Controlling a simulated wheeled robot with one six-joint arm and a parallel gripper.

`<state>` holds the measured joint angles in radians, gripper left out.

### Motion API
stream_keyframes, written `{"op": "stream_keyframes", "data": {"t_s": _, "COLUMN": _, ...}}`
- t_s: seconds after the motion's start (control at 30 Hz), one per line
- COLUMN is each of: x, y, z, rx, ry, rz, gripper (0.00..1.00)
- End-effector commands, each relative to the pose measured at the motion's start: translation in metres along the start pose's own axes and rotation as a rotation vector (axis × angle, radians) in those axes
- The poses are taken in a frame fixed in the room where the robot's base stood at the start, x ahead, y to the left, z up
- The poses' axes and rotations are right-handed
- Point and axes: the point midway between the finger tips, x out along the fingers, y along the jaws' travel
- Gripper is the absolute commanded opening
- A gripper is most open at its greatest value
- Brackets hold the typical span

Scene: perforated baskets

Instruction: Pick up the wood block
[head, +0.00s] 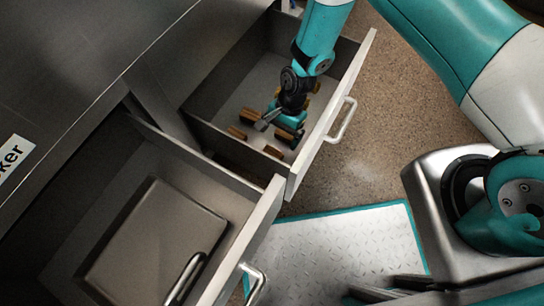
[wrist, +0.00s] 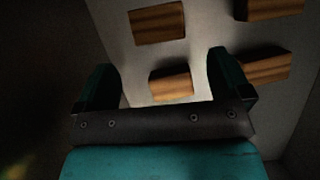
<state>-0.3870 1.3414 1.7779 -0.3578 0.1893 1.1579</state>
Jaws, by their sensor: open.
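Several brown wood blocks lie on the floor of the open upper drawer (head: 240,89). In the head view one block (head: 236,133) is left of my gripper (head: 277,125), and another block (head: 273,152) lies nearer the drawer front. My gripper is down inside the drawer and open. In the wrist view the gripper (wrist: 168,88) has one wood block (wrist: 170,83) between its two fingers, with space on both sides. Another block (wrist: 157,21) lies beyond it, and a block (wrist: 264,67) is right of the right finger. Contact cannot be seen.
The drawer's front panel (head: 333,115) with a handle stands close right of my gripper. A second open drawer (head: 262,215) at lower left holds a flat grey lidded item (head: 150,245). The speckled floor (head: 400,120) right of the drawers is clear.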

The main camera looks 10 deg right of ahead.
Motion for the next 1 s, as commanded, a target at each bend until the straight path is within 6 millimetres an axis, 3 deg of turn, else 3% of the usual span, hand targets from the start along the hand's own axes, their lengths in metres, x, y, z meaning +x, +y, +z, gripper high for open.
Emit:
{"op": "stream_keyframes", "data": {"t_s": 0.27, "x": 0.020, "y": 0.000, "z": -0.001, "rx": 0.000, "ry": 0.000, "rz": -0.001, "gripper": 0.96}}
{"op": "stream_keyframes", "data": {"t_s": 0.57, "x": 0.064, "y": 0.001, "z": -0.002, "rx": -0.001, "ry": -0.001, "rz": 0.001, "gripper": 0.96}}
{"op": "stream_keyframes", "data": {"t_s": 0.8, "x": 0.065, "y": 0.001, "z": -0.001, "rx": 0.000, "ry": 0.000, "rz": -0.001, "gripper": 0.96}}
{"op": "stream_keyframes", "data": {"t_s": 0.83, "x": 0.065, "y": 0.001, "z": -0.001, "rx": 0.000, "ry": 0.000, "rz": -0.001, "gripper": 0.93}}
{"op": "stream_keyframes", "data": {"t_s": 1.0, "x": 0.065, "y": 0.001, "z": -0.001, "rx": 0.000, "ry": 0.000, "rz": -0.001, "gripper": 0.54}}
